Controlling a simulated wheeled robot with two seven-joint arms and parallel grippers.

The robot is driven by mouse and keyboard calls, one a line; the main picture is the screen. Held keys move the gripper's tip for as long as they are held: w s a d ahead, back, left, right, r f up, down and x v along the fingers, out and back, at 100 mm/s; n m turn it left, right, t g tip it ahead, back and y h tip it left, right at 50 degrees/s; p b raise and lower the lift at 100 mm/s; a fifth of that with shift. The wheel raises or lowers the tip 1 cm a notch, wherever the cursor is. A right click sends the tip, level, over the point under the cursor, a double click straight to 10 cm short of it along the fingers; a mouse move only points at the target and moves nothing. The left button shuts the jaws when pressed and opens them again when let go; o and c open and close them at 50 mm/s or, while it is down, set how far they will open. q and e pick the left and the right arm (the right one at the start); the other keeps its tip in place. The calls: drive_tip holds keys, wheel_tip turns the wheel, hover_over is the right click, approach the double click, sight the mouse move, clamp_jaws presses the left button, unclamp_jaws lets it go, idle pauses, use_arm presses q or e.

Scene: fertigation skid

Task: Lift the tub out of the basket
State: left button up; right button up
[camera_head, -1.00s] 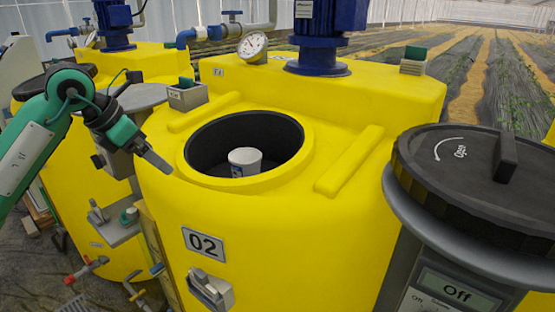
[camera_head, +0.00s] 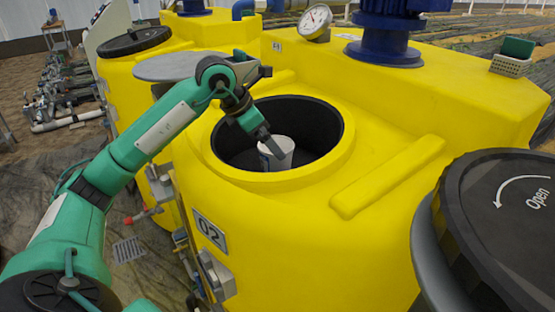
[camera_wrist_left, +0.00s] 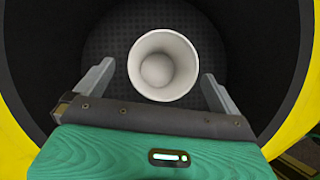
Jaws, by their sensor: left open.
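The white tub (camera_head: 281,153) stands upright in the black basket (camera_head: 318,118), set in the round opening of the yellow tank marked 02. Seen from above in the left wrist view, the tub (camera_wrist_left: 163,66) is open-topped, with a round grey shape at its bottom. My left gripper (camera_head: 271,147) reaches down into the opening at the tub. In the wrist view its open fingers (camera_wrist_left: 156,72) lie to either side of the tub, with gaps on both sides. The basket's dark studded floor (camera_wrist_left: 215,30) shows around the tub. My right gripper is not in view.
The yellow rim (camera_head: 345,150) rings the opening closely around my left gripper. A black lid marked Open (camera_head: 500,215) is at the right. A pressure gauge (camera_head: 316,20) and a blue motor mount (camera_head: 385,48) stand behind. A small pale basket with a green block (camera_head: 511,60) sits at the back right.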

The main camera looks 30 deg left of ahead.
use_arm(q)
drive_tip(key=shift+p+x, duration=0.45)
drive_tip(key=shift+x, duration=0.45)
drive_tip(key=x, duration=0.1)
drive_tip(key=p+x, duration=0.1)
drive_tip(key=x, duration=0.1)
drive_tip(key=shift+d+f, duration=0.2)
drive_tip(key=shift+d, duration=0.1)
drive_tip(key=shift+w+f, duration=0.2)
drive_tip(key=shift+f, duration=0.05)
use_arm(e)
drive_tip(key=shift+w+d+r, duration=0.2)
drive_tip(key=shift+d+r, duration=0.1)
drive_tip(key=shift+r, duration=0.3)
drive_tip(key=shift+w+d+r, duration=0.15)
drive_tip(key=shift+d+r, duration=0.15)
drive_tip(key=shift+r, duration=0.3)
use_arm(q)
drive_tip(key=shift+c, duration=0.4)
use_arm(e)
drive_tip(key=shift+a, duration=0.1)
use_arm(q)
drive_tip(key=c, duration=0.8)
drive_tip(key=shift+c, duration=0.2)
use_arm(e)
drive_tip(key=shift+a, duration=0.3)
use_arm(q)
drive_tip(key=shift+r, duration=0.2)
